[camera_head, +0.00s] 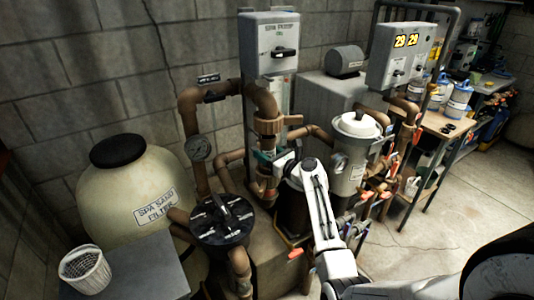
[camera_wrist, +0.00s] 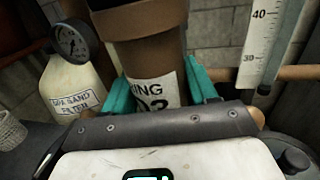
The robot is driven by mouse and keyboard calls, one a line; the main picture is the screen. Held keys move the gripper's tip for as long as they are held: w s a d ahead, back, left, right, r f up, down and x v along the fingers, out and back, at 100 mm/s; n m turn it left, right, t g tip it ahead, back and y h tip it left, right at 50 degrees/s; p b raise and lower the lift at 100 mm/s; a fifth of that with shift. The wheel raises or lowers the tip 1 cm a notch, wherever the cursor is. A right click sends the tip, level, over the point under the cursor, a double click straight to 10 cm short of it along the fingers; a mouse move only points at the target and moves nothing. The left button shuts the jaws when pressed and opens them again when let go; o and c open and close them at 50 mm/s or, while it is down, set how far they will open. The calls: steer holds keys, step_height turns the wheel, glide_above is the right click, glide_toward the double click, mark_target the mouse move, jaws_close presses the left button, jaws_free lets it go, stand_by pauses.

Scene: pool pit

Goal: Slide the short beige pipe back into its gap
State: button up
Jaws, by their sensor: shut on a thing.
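In the wrist view, my gripper (camera_wrist: 160,90) has one teal finger on each side of a short brown-beige pipe (camera_wrist: 150,60) with a white label ending in "ING". The fingers are shut on it. Its lower end is hidden behind the gripper body. A wider brown collar (camera_wrist: 140,18) is right above it; I cannot tell whether the two touch. In the head view, my gripper (camera_head: 268,158) reaches in from the right at the vertical pipe run under the spa pump box. The gap itself cannot be made out.
A sand filter tank (camera_head: 135,190) and a pressure gauge (camera_head: 199,147) stand left of my gripper. A black multiport valve (camera_head: 222,220) is below left. A white-lidded canister (camera_head: 350,155) stands close on the right. Open floor (camera_head: 440,215) lies at the right.

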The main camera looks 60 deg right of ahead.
steer(key=o, duration=1.1)
steer(key=shift+s+d+f, duration=0.1)
steer(key=shift+d+f, duration=0.05)
steer(key=shift+d, duration=0.05)
steer(key=shift+c, duration=0.2)
steer(key=shift+o, duration=0.8)
steer(key=shift+d+f, duration=0.1)
steer(key=shift+d, duration=0.05)
steer(key=o, duration=0.3)
steer(key=shift+a, duration=0.25)
steer(key=shift+s+a+r+p, duration=0.2)
steer(key=shift+s+a+p, duration=0.45)
steer(key=shift+s+p, duration=0.2)
steer(key=a+v, duration=0.1)
steer(key=v, duration=0.8)
steer(key=shift+a, duration=0.45)
steer(key=shift+w, duration=0.15)
